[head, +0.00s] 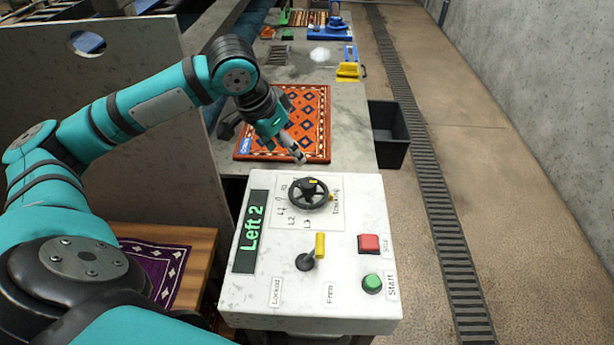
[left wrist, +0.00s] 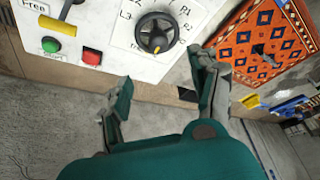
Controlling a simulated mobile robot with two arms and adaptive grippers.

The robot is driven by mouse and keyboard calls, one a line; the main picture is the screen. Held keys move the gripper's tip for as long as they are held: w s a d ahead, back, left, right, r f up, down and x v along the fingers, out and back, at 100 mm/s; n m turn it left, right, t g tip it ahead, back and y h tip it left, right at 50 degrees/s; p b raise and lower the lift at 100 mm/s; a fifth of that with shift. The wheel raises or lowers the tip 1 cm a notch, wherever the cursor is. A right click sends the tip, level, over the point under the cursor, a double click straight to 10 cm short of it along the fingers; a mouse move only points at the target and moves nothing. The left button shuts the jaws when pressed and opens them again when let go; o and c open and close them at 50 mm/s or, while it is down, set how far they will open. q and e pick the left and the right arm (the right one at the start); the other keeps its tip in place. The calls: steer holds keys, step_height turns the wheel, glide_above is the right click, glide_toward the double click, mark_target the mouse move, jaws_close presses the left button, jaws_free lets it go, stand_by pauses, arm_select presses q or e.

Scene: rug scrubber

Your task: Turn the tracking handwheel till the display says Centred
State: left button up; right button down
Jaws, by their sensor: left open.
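The tracking handwheel (head: 307,193) is a black wheel with a yellow mark, mounted on the white control panel (head: 340,290). In the left wrist view the handwheel (left wrist: 155,33) sits beyond the fingers, with its yellow mark toward the lower side. The display (head: 250,232) on the panel's left side reads "Left 2" in green. My left gripper (head: 298,155) is just past the far edge of the panel, apart from the handwheel. In the left wrist view its two fingers (left wrist: 160,90) are spread and empty. My right gripper is not seen.
The panel also carries a yellow-handled lever (head: 319,246), a red button (head: 369,243) and a green button (head: 372,283). An orange patterned rug (head: 300,110) lies behind the panel. A black bin (head: 388,135) stands right of it. A floor grate (head: 440,220) runs along the right.

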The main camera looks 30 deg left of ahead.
arm_select(q)
glide_toward(308, 183)
steer(key=p+x, duration=0.1)
steer(key=x, duration=0.8)
steer(key=shift+w+a+f, duration=0.1)
steer(key=shift+w+f, duration=0.15)
steer(key=shift+f, duration=0.15)
steer(key=shift+s, duration=0.1)
steer(key=shift+c, duration=1.2)
steer(key=c, duration=0.9)
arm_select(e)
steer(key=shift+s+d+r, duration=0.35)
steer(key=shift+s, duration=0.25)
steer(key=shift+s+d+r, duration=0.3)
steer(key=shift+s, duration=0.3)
